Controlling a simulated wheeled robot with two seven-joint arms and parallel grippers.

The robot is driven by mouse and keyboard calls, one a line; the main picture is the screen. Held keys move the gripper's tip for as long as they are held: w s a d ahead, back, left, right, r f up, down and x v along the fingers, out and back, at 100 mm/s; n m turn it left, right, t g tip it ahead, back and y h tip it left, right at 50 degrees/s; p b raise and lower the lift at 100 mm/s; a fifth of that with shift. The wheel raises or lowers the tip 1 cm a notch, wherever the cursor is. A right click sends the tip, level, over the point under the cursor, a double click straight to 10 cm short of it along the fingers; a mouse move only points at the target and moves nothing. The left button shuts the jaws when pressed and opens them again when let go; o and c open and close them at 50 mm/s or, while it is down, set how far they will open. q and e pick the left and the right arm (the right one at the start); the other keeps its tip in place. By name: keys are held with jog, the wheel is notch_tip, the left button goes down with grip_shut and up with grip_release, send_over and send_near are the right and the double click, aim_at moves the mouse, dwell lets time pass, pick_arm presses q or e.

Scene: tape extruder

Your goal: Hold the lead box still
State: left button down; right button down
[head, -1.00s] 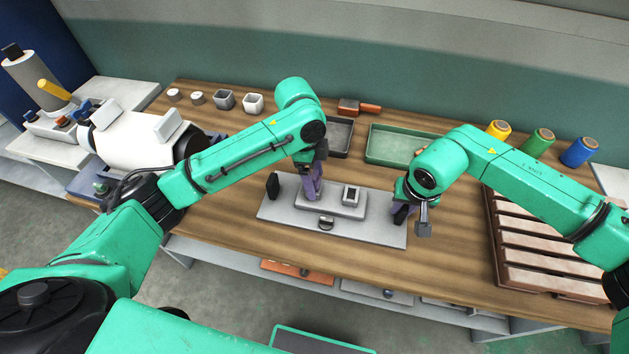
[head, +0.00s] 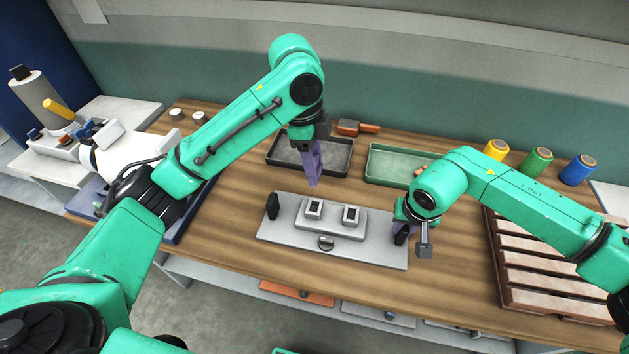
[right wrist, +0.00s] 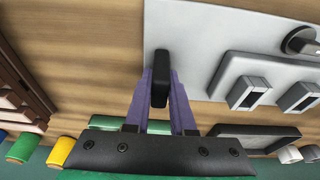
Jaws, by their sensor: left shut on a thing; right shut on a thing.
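A grey base plate (head: 285,238) lies on the table with a raised block (head: 332,228) on it. Two small square hollow boxes, a left one (head: 313,208) and a right one (head: 351,214), stand upright on the block. I cannot tell which is the lead box. My right gripper (head: 402,234) is shut on the black upright grip at the plate's right end; the right wrist view shows this grip (right wrist: 160,78) between the purple fingers. My left gripper (head: 314,182) hangs above and behind the block, apart from both boxes. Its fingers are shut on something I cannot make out.
A second black grip (head: 272,205) stands at the plate's left end. Behind are a dark tray (head: 345,165) and a green tray (head: 385,180). Coloured spools (head: 537,142) and a slatted brown rack (head: 545,255) are at right. A white machine (head: 115,155) stands at left.

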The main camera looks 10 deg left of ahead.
aim_at(315, 160)
pick_arm(q)
jog(key=shift+r, duration=3.6)
pick_arm(e)
jog(key=c, duration=0.7)
grip_release()
pick_arm(q)
notch_tip(315, 160, up, 4)
jog(key=p, duration=0.4)
jog(key=shift+r+p, duration=0.25)
jog(key=shift+p, duration=0.05)
pick_arm(e)
jog(key=v, duration=0.6)
jog(key=w+v, duration=0.1)
jog(key=v, duration=1.2)
jog(key=shift+w+r, duration=0.3)
jog(key=shift+r, duration=0.3)
